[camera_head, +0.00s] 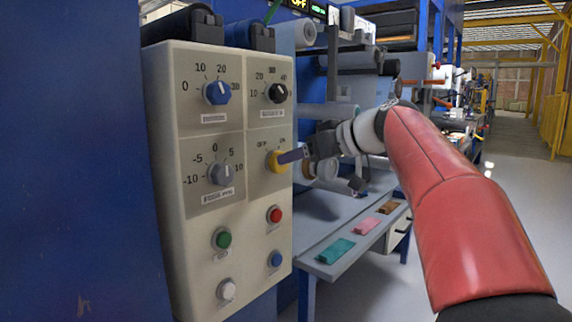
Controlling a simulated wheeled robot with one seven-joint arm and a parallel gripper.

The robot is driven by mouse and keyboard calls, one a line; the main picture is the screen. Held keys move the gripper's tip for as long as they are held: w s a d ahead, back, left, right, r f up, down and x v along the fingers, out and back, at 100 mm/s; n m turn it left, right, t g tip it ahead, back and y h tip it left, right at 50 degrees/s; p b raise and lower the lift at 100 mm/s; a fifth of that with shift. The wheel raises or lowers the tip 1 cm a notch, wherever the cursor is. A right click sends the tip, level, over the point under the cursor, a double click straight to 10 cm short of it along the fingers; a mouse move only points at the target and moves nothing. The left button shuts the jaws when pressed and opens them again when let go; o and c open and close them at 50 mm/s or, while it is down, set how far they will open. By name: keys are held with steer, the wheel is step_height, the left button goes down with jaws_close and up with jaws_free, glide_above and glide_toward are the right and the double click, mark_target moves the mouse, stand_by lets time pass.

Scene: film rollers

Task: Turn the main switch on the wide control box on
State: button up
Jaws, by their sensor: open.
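The wide control box (160,150) is a pale panel fixed at the left of the head view. Its main switch (274,161) is a yellow knob at the middle right of the panel, between OFF and ON labels. My gripper (290,157) is at the knob, with its dark finger reaching across the knob's right side. The jaws are open, one finger hides the other, and I cannot tell whether they touch the knob. The red arm comes in from the right.
The box also carries a blue knob (217,92), a black knob (276,93), a grey knob (221,174) and several push buttons. A grey shelf (318,236) with teal, pink and brown blocks lies below the gripper. Free floor shows at the right.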

steer(key=x, duration=0.4)
steer(key=shift+w+a+f, duration=0.15)
steer(key=shift+w+a, duration=0.05)
steer(key=shift+a, duration=0.05)
steer(key=c, duration=1)
